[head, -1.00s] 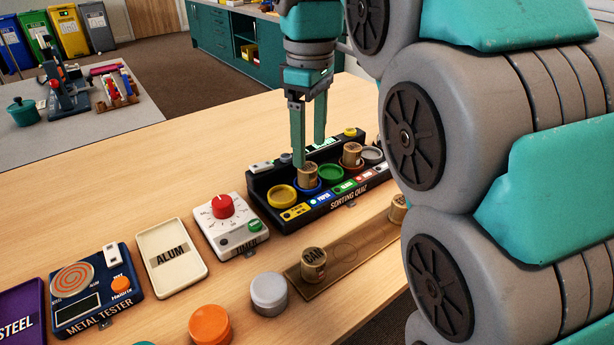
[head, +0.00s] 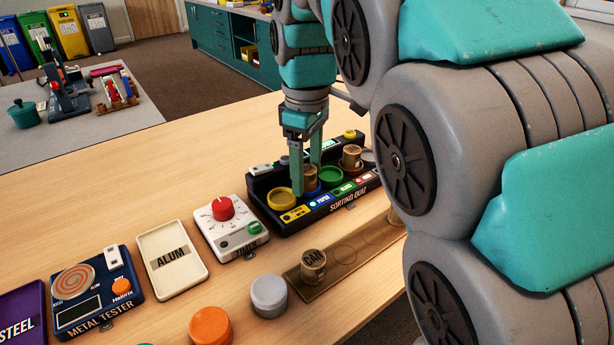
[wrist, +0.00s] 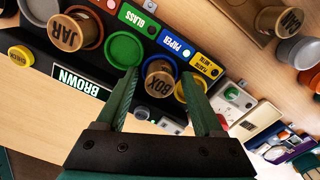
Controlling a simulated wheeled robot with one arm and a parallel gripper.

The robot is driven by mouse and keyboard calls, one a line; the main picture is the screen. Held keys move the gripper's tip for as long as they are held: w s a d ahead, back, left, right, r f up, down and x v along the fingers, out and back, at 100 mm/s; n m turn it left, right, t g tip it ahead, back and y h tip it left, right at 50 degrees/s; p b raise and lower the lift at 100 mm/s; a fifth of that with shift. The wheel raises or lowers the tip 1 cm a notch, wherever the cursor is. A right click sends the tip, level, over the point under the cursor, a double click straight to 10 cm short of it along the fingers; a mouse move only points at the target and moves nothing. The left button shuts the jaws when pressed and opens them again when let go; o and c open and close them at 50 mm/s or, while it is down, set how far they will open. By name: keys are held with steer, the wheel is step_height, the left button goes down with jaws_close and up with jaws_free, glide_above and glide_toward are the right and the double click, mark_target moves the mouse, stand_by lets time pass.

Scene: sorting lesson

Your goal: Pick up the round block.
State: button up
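Several brown round blocks are in view, and I cannot tell by shape which one is meant. One labelled BOX (wrist: 158,82) stands upright in the blue dish of the Sorting Quiz tray (head: 345,203); it also shows in the head view (head: 310,182). My gripper (head: 306,178) points down with its fingers on either side of this block. In the wrist view my gripper (wrist: 160,74) is open, with small gaps between fingers and block. A JAR block (wrist: 68,32) stands in the tray's red dish. A CAN block (head: 313,264) stands on a brown strip.
The yellow dish (head: 282,198) and green dish (head: 329,175) flank the BOX block. Left of the tray are a timer (head: 231,228), an ALUM tray (head: 172,258) and a metal tester (head: 95,287). Grey (head: 269,295) and orange (head: 210,328) round pieces stand in front.

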jaws_close()
stand_by(0.3)
steer(key=shift+r, duration=0.2)
